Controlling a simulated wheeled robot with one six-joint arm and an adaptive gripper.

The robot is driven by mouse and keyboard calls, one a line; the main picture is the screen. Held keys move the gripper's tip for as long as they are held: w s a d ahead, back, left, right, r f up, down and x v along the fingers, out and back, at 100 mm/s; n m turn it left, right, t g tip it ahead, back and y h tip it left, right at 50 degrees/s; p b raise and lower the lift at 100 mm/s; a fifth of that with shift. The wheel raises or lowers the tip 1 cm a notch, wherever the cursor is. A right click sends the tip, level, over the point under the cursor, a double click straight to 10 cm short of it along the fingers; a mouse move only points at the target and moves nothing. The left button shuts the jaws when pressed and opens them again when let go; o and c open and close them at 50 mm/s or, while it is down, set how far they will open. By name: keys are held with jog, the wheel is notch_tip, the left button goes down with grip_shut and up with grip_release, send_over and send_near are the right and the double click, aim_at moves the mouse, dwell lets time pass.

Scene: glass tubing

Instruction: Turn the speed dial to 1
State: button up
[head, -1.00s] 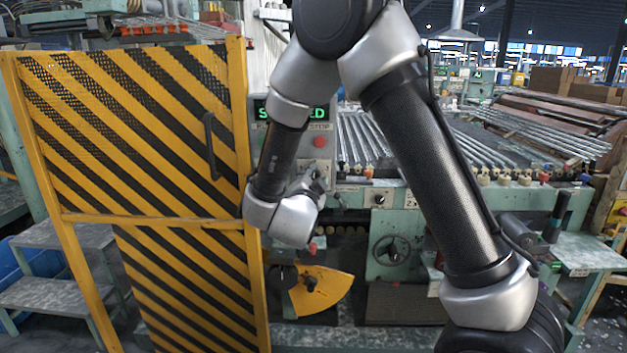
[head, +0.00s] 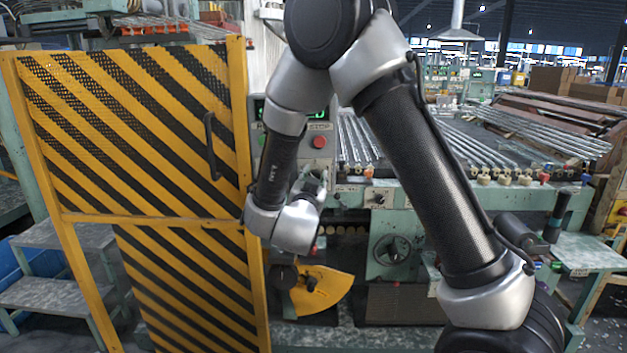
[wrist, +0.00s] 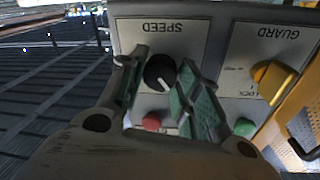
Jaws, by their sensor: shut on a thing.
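The black speed dial (wrist: 160,73) with a white pointer line sits under the SPEED label, which appears upside down in the wrist view. My gripper (wrist: 156,78) has its two green-padded fingers on either side of the dial and is shut on it. The pointer slants toward the lower right of the wrist view. The dial's numbers cannot be read. In the head view my arm hides the dial and my fingertips.
A yellow guard knob (wrist: 272,80) is right of the dial in the wrist view. A red button (wrist: 152,121) and a green button (wrist: 244,127) are close to my fingers. The striped yellow gate (head: 130,130) stands left of my arm.

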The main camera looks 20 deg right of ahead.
jog(key=n, duration=0.5)
jog(key=shift+f+y, duration=0.1)
jog(key=shift+y, duration=0.2)
jog(key=shift+n, duration=0.4)
jog(key=o, duration=1)
jog(key=shift+o, duration=0.2)
jog(key=v, duration=1.2)
jog(key=shift+f, duration=0.2)
jog(key=shift+f, duration=0.1)
